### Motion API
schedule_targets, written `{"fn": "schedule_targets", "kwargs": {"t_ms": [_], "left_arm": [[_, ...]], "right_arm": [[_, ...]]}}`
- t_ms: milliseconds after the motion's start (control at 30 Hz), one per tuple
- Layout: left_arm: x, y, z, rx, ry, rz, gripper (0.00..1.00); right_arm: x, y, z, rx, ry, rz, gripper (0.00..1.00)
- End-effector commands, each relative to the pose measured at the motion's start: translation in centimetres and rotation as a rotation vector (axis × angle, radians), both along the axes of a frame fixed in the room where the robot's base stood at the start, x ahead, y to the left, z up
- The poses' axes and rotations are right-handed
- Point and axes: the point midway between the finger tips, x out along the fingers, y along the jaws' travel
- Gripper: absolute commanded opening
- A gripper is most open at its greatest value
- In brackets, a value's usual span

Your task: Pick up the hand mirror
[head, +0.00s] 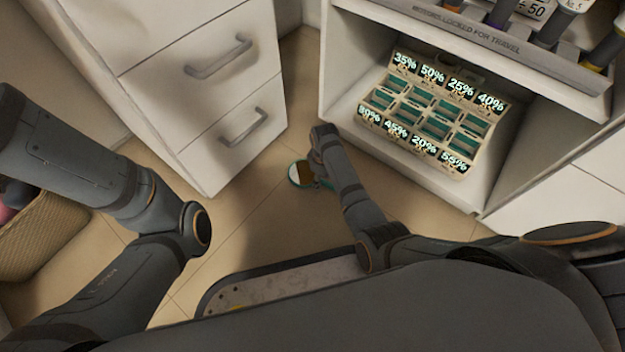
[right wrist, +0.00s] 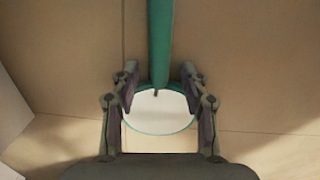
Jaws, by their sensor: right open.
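The hand mirror lies on the tiled floor, with a teal rim and handle and a pale round glass. In the head view its round end (head: 295,173) shows just left of my right gripper (head: 318,150), which hides part of it. In the right wrist view the mirror's glass (right wrist: 158,112) sits between the fingers and its teal handle (right wrist: 160,40) runs up past the fingertips. My right gripper (right wrist: 158,75) is open, one finger on each side of the mirror, with gaps to the handle. My left arm is at the left of the head view; its gripper is not visible.
A white drawer cabinet (head: 205,95) stands at the left. A white cart shelf (head: 345,108) at the right holds a compartment box with percent labels (head: 432,112). A woven basket (head: 45,240) is at the far left. Bare floor (head: 240,225) lies around the mirror.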

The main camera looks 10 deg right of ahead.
Motion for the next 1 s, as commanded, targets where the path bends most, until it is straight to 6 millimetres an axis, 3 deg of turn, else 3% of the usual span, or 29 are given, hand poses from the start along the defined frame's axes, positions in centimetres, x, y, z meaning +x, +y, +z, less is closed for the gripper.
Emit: {"fn": "schedule_targets", "kwargs": {"t_ms": [233,567,1000], "left_arm": [[-0.17,0.02,0.11,0.0,-0.004,-0.003,0.69],[-0.18,0.02,0.1,-0.001,-0.004,-0.002,0.69],[0.26,-0.04,0.05,0.002,0.007,0.002,0.69]], "right_arm": [[0.02,-0.02,-0.01,-0.001,-0.001,0.0,0.46],[0.01,-0.02,-0.02,0.0,0.0,0.0,0.01],[0.04,-0.02,0.17,0.0,-0.001,0.0,0.0]]}}
